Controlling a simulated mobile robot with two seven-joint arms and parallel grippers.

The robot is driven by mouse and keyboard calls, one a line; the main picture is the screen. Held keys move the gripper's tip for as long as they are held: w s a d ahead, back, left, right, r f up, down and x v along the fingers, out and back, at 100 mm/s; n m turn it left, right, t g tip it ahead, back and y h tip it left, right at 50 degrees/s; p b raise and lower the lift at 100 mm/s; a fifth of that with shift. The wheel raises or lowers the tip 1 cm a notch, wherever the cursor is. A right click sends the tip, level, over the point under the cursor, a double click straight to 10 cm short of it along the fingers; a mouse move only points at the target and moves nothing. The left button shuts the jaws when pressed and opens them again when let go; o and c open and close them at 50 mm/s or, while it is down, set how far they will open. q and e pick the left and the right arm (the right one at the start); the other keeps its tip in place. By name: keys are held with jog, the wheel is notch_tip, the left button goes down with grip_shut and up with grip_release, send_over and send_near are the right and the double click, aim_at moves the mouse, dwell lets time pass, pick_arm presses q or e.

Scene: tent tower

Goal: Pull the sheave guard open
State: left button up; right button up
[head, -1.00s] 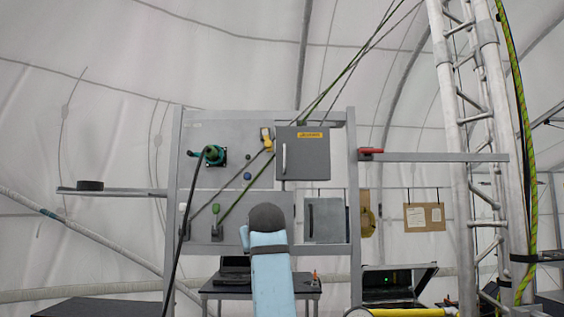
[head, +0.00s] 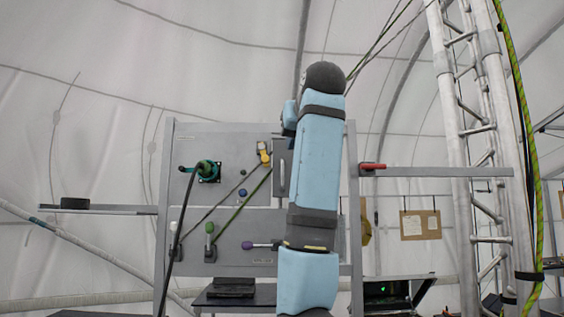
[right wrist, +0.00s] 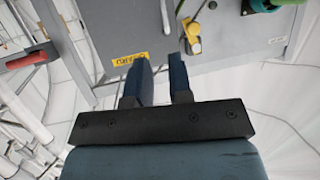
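The sheave guard (head: 280,184) is a grey box cover on the panel. In the head view my blue right arm hides most of it, and only its left strip with the upright handle (head: 282,172) shows. In the right wrist view the guard (right wrist: 110,28) fills the upper middle, with a yellow label and a pale bar handle (right wrist: 167,16). It looks shut. My right gripper (right wrist: 161,62) is open and empty, its two dark fingers apart. The fingers point toward the guard near the label, and the handle lies beyond the fingertips. My left gripper is not in view.
A yellow fitting (head: 264,152) and a green-black connector (head: 207,170) sit left of the guard. Ropes run diagonally across the panel (head: 230,138). A red handle (head: 373,167) is on the right rail. A purple lever (head: 258,245) and green lever (head: 210,228) sit lower. A truss tower (head: 483,150) stands right.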

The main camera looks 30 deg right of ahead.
aim_at(283, 172)
jog(key=p+x, duration=0.1)
jog(key=x, duration=0.2)
jog(key=p+x, duration=0.1)
jog(key=x, duration=0.3)
jog(key=f+p+x, duration=0.1)
jog(key=p+x, duration=0.1)
jog(key=x, duration=0.2)
jog(key=shift+w+a, duration=0.15)
jog(key=shift+a, duration=0.2)
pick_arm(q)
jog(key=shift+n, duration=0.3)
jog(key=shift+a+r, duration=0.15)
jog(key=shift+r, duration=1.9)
pick_arm(e)
jog(key=shift+w+d+f, duration=0.2)
jog(key=shift+w+f, duration=0.05)
jog(key=shift+w, duration=0.2)
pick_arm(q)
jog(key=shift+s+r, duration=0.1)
pick_arm(e)
grip_shut()
